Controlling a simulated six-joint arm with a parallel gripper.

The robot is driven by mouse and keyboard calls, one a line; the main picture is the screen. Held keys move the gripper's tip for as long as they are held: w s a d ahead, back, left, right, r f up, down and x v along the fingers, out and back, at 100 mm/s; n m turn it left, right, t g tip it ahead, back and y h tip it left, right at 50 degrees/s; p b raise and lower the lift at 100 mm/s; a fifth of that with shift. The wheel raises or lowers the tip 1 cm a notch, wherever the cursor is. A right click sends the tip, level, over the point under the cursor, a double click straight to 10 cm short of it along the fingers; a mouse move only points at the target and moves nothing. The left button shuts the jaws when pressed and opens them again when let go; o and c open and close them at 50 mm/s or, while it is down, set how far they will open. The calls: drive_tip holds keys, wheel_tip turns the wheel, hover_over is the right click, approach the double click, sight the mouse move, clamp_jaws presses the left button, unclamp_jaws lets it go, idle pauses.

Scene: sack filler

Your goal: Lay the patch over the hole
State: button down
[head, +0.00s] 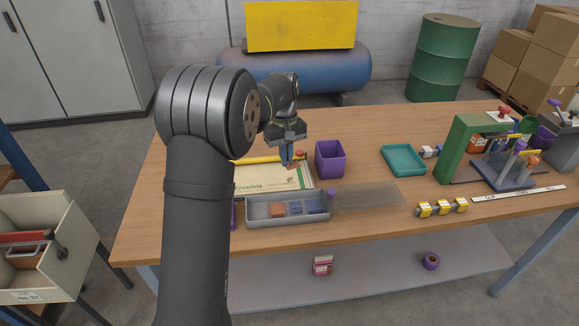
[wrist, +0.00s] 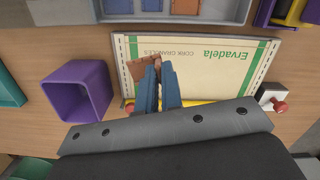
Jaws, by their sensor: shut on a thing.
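My gripper (head: 287,160) is over the right part of a cream sack (head: 262,180) with green print, lying flat on the bench. In the wrist view its blue fingers (wrist: 157,78) are shut on a small brown-orange patch (wrist: 142,70). The patch is over the sack (wrist: 215,68), near the edge by the purple bin; I cannot tell whether it touches the sack. No hole shows; the patch and fingers cover part of the sack. A grey compartment tray (head: 258,219) in front of the sack holds an orange patch (head: 277,210) and blue patches (head: 312,206).
A purple bin (head: 330,158) stands close right of the sack. A yellow bar (head: 255,160) with a red knob (head: 299,153) runs along the sack's far edge. A teal tray (head: 403,160) and green frame (head: 455,150) stand further right. Bench between bin and teal tray is clear.

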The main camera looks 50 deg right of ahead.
drive_tip(key=shift+w+d+f+m, duration=0.35)
drive_tip(key=shift+f+m, duration=0.2)
drive_tip(key=shift+f, duration=0.55)
drive_tip(key=shift+w+d+f+m, duration=0.3)
drive_tip(key=shift+w+f+m, duration=0.2)
drive_tip(key=shift+f, duration=0.65)
drive_tip(key=shift+w+d+f+m, duration=0.35)
drive_tip(key=shift+f+m, duration=0.2)
drive_tip(key=shift+f, duration=0.55)
drive_tip(key=shift+f, duration=0.2)
drive_tip(key=shift+f, duration=0.3)
drive_tip(key=c, duration=1.5)
unclamp_jaws()
drive_tip(key=r, duration=0.5)
drive_tip(key=w+d+r, duration=0.1)
drive_tip(key=r, duration=1.1)
drive_tip(key=shift+w+d+r, duration=0.15)
drive_tip(key=shift+w+d, duration=0.05)
drive_tip(key=shift+w, duration=0.05)
